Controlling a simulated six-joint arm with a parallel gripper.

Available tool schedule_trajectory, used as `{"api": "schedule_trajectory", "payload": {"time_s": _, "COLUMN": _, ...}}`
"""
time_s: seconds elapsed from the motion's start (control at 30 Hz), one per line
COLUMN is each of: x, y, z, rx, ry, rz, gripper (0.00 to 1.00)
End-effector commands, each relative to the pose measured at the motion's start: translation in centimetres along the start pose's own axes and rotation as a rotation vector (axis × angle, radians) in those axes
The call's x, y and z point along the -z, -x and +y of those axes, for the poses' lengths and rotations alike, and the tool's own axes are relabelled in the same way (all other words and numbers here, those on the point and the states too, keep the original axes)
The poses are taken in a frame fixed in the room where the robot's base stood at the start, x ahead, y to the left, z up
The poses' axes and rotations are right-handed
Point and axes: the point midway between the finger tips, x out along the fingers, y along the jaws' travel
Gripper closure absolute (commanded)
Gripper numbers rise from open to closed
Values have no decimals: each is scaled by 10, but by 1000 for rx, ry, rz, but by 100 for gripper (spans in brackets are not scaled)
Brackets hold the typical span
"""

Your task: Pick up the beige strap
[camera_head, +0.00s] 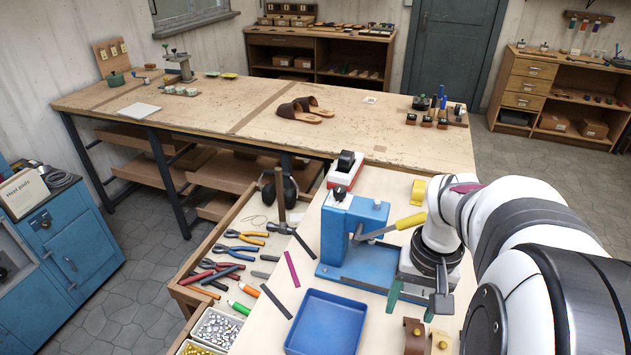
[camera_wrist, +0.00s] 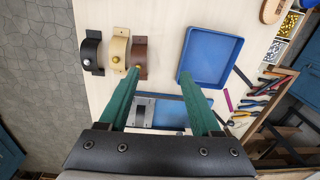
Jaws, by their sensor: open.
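The beige strap (camera_wrist: 120,47) is a curved band with a brass stud. In the wrist view it stands between a black strap (camera_wrist: 91,52) on its left and a brown strap (camera_wrist: 140,56) on its right. The head view shows the beige strap (camera_head: 439,342) at the bottom edge, partly cut off, beside the brown strap (camera_head: 414,338). My gripper (camera_wrist: 159,73) has two green fingers spread apart with nothing between them. In the head view my gripper (camera_head: 413,299) is above the bench, just beyond the straps.
A blue tray (camera_head: 326,294) lies left of the straps in the head view. A blue press (camera_head: 350,235) with a yellow-handled lever stands close to my gripper. A drawer of pliers and other tools (camera_head: 240,234) is farther left. Bare bench surface surrounds the straps.

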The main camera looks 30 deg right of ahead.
Motion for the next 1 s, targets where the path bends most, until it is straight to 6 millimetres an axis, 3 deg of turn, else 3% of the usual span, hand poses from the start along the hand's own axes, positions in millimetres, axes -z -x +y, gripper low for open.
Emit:
{"api": "schedule_trajectory", "payload": {"time_s": 0.03, "x": 17, "y": -9, "z": 35, "rx": -12, "ry": -42, "rz": -2, "gripper": 35}}
{"api": "schedule_trajectory", "payload": {"time_s": 0.1, "x": 31, "y": -18, "z": 72, "rx": -25, "ry": -66, "rz": 3, "gripper": 35}}
{"api": "schedule_trajectory", "payload": {"time_s": 0.2, "x": 38, "y": -24, "z": 95, "rx": -34, "ry": -77, "rz": 6, "gripper": 35}}
{"api": "schedule_trajectory", "payload": {"time_s": 0.37, "x": 38, "y": -32, "z": 96, "rx": -35, "ry": -75, "rz": 4, "gripper": 35}}
{"api": "schedule_trajectory", "payload": {"time_s": 0.6, "x": 37, "y": -99, "z": 97, "rx": -33, "ry": -75, "rz": 0, "gripper": 35}}
{"api": "schedule_trajectory", "payload": {"time_s": 1.0, "x": 40, "y": -169, "z": 103, "rx": -33, "ry": -76, "rz": 2, "gripper": 35}}
